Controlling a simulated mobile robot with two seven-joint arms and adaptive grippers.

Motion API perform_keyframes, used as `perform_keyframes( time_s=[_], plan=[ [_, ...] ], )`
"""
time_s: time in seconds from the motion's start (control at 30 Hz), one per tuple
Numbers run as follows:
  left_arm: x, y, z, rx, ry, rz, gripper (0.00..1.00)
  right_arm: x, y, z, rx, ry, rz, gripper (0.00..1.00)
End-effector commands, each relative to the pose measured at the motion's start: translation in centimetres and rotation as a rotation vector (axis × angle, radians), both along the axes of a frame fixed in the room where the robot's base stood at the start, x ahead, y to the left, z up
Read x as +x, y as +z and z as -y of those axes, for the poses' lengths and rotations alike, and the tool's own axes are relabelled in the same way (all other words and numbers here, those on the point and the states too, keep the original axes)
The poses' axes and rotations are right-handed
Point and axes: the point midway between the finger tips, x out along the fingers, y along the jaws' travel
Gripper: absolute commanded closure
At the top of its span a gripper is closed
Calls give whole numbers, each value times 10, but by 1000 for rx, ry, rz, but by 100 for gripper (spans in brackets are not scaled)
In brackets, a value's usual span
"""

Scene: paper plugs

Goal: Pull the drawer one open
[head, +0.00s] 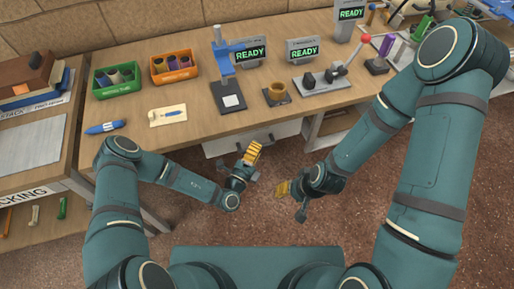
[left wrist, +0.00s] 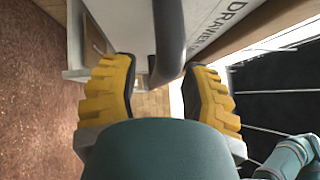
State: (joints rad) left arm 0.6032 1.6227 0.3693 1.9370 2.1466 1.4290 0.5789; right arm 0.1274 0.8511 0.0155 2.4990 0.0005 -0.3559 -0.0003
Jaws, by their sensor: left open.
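The white drawer (head: 222,146) sits under the front edge of the workbench. Its front shows in the left wrist view with a partly cut-off label that begins "DRAWER" (left wrist: 218,22). Its dark bar handle (left wrist: 169,40) runs between the two yellow fingers there. My left gripper (head: 253,153) is at the drawer front, and it is open in the left wrist view (left wrist: 165,95) with a finger on each side of the handle. Gaps show between handle and fingers. My right gripper (head: 290,193) hangs right of the drawer, apart from it; its opening is unclear.
The workbench (head: 190,118) carries a green bin (head: 117,90), an orange bin (head: 172,76), a blue press (head: 222,60), a brown cup (head: 277,91) and a lever device (head: 322,80). A side table (head: 60,160) stands left. The floor before the drawer is clear apart from my arms.

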Motion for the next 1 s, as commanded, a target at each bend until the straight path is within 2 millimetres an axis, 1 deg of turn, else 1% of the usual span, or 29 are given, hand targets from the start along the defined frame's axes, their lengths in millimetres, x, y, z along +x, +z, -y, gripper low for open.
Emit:
perform_keyframes(
  time_s=[0.13, 0.43, 0.47, 0.5, 0.57, 0.6, 1.0],
  plan=[
    [8, 1, 4, 1, -1, 0, 54, 0, -2, 0, 0, 0, 1, 53],
    [9, 2, 5, 0, -1, 0, 54, 0, -2, 0, 0, 0, 1, 53],
    [9, 2, 5, 0, -1, 0, 59, 0, -2, 0, 0, 0, 1, 53],
    [9, 2, 5, 0, 0, 0, 73, 0, -2, 0, 0, 0, 1, 53],
    [9, 2, 5, 0, -1, 0, 94, 0, -2, 0, 0, 0, 1, 53],
    [9, 2, 5, 0, -1, 0, 100, 0, -2, 0, 0, 0, 1, 53],
    [10, 2, 4, 0, 0, 1, 100, 0, -2, 0, 0, 0, 1, 53]
  ],
)
